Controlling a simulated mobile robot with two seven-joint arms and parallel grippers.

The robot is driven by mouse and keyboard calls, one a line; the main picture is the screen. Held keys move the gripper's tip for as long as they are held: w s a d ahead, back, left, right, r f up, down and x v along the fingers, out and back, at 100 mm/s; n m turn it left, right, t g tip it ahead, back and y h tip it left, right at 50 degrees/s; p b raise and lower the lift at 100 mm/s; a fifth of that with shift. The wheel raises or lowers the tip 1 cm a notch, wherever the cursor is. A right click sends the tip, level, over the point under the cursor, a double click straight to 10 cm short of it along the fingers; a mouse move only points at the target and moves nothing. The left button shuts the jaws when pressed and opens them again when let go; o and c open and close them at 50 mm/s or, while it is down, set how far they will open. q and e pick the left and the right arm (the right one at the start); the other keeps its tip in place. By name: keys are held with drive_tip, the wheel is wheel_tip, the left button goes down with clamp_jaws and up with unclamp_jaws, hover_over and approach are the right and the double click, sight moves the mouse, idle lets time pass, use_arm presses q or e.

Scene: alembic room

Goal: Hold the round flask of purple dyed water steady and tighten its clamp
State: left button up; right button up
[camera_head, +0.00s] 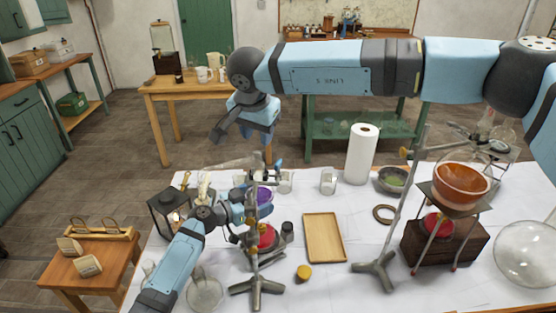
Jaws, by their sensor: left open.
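The round flask of purple dyed water (264,196) is held up on a metal clamp stand (257,287) at the left of the white-covered table. Its clamp (263,175) is partly hidden among the rods and my grippers. My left gripper (246,212) is open at the flask's left side, close to it; I cannot tell whether it touches. My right gripper (270,156) points down above the clamp, beneath my bent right arm; its fingers are too small and overlapped to read.
A red burner-like vessel (266,236) stands below the flask. A dark lantern (168,212) is left. A second stand (375,275) and copper bowl (461,184) are farther right.

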sight(278, 161)
drive_tip(key=shift+h, duration=0.7)
drive_tip(key=x, duration=0.4)
drive_tip(key=d+x, duration=0.1)
drive_tip(key=x, duration=0.3)
drive_tip(key=d+x, duration=0.1)
drive_tip(key=x, duration=0.3)
drive_tip(key=shift+w+d+r, duration=0.15)
drive_tip(key=shift+w+d, duration=0.15)
drive_tip(key=shift+w, duration=0.1)
clamp_jaws()
